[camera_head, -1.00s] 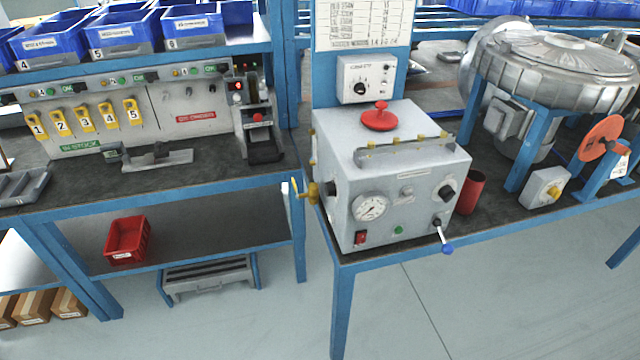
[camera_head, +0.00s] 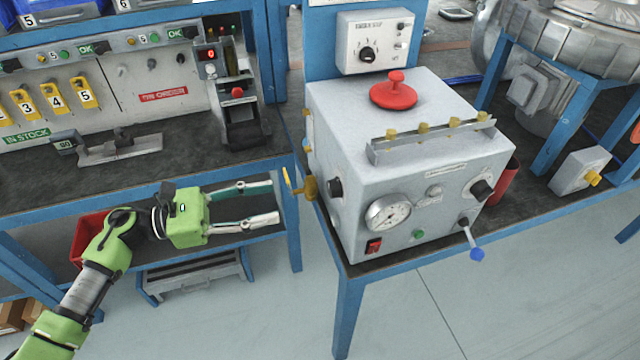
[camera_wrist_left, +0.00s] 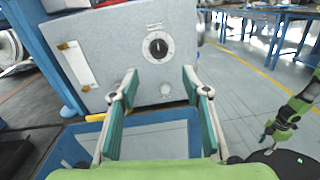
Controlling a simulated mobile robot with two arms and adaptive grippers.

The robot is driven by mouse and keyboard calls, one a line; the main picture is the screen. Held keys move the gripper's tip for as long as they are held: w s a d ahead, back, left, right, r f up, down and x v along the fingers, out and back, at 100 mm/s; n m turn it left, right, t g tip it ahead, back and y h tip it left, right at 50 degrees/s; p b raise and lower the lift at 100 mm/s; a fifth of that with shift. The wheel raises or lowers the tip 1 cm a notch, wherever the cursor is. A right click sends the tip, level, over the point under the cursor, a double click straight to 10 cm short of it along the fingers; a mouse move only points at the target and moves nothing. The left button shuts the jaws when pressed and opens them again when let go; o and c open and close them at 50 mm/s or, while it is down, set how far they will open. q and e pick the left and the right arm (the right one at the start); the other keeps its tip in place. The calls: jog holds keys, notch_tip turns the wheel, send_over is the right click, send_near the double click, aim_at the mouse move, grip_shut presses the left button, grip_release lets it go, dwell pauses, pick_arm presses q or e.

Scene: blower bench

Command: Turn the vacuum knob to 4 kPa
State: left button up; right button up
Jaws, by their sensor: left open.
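The grey box (camera_head: 410,150) stands on the bench with a black knob (camera_head: 335,187) on its left face. In the left wrist view a black knob (camera_wrist_left: 157,46) with a white scale ring shows on that face; its scale marks are too small to read. My left gripper (camera_head: 274,201) is left of the box, fingers pointing at it, apart from the knob. In the left wrist view my left gripper (camera_wrist_left: 160,82) is open and empty, with the knob above and between the fingertips. A round gauge (camera_head: 388,214) is on the front; its reading is unclear.
A yellow valve handle (camera_head: 300,186) sticks out from the box's left side, close to the left fingertips. A lever with a blue end (camera_head: 477,254) juts from the front. The left bench edge and a red bin (camera_head: 90,238) are by my arm.

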aim_at(329, 190)
pick_arm(q)
jog(key=p+x, duration=0.3)
jog(key=x, duration=0.8)
jog(key=shift+w+r, duration=0.1)
jog(key=shift+w, duration=0.05)
jog(key=shift+w+d, duration=0.1)
jog(key=shift+d, duration=0.3)
jog(key=c, duration=1.1)
pick_arm(e)
jog(key=r, duration=0.3)
jog(key=shift+s+r, duration=0.3)
jog(key=shift+r, duration=0.1)
